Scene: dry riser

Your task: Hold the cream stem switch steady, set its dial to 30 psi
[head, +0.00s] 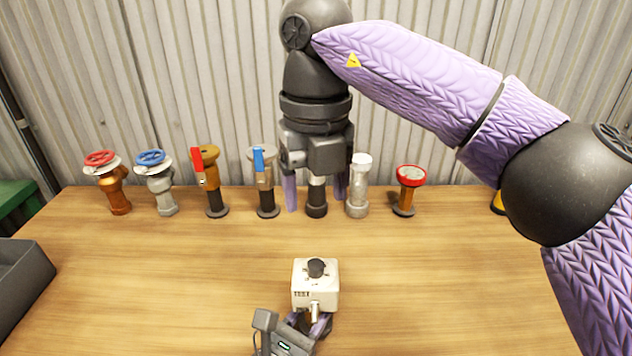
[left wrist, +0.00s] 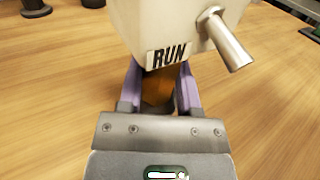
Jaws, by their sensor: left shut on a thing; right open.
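The cream stem switch (head: 315,290) stands upright near the front middle of the table. It is a box with a black dial (head: 316,267) on top and a short metal spout on its front side. Its scale is too small to read. The left wrist view shows the box (left wrist: 180,28) close up, with a RUN label and a brown stem (left wrist: 158,88) below. My left gripper (head: 310,322) is shut on that stem, under the box. My right gripper (head: 316,190) points down at the back row, open, its purple fingers either side of a dark-based fitting (head: 316,206).
A dark grey bin (head: 20,280) is at left. The table between the row and the switch is clear.

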